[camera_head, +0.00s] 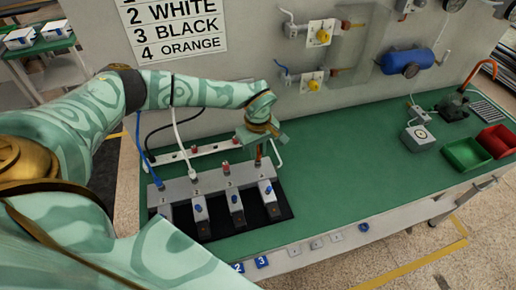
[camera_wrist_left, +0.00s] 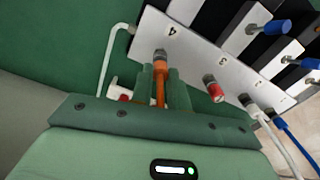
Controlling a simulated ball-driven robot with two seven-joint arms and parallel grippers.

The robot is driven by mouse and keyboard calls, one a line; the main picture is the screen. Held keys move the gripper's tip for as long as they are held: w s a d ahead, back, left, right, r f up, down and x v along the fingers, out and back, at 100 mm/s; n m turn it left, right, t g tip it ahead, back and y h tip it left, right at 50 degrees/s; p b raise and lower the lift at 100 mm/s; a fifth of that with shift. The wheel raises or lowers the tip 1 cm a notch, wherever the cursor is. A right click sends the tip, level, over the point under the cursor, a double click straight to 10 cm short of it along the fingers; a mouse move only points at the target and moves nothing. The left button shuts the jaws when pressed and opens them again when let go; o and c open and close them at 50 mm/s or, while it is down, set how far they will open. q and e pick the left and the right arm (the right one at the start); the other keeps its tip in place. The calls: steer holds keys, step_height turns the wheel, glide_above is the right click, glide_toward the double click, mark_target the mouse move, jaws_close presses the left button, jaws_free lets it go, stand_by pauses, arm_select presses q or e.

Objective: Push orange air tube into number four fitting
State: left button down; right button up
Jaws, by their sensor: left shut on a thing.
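The grey manifold block (camera_head: 181,190) lies on the green bench with numbered fittings along its top. My left gripper (camera_head: 260,140) is over its right end, shut on the orange air tube (camera_head: 258,156). In the left wrist view the orange tube (camera_wrist_left: 160,93) runs between the fingers up to the number four fitting (camera_wrist_left: 160,55), in line with it. The tube's end meets the fitting; how deep it sits cannot be told. My right gripper is not in view.
A blue tube (camera_head: 149,172) and a white tube (camera_head: 183,153) lead to the first two fittings. The number three fitting (camera_wrist_left: 213,90) has a red collar and no tube. Blue-handled valves project from the front. Red (camera_head: 497,140) and green (camera_head: 466,154) bins stand far right.

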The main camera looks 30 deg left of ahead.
mark_target(258, 148)
arm_select(q)
steer(key=shift+f+b, duration=0.35)
steer(key=shift+f, duration=0.35)
steer(key=c, duration=1.3)
jaws_free()
steer(key=shift+r, duration=0.1)
step_height(258, 148, up, 16)
steer(key=shift+r+p, duration=0.15)
steer(key=shift+p, duration=0.75)
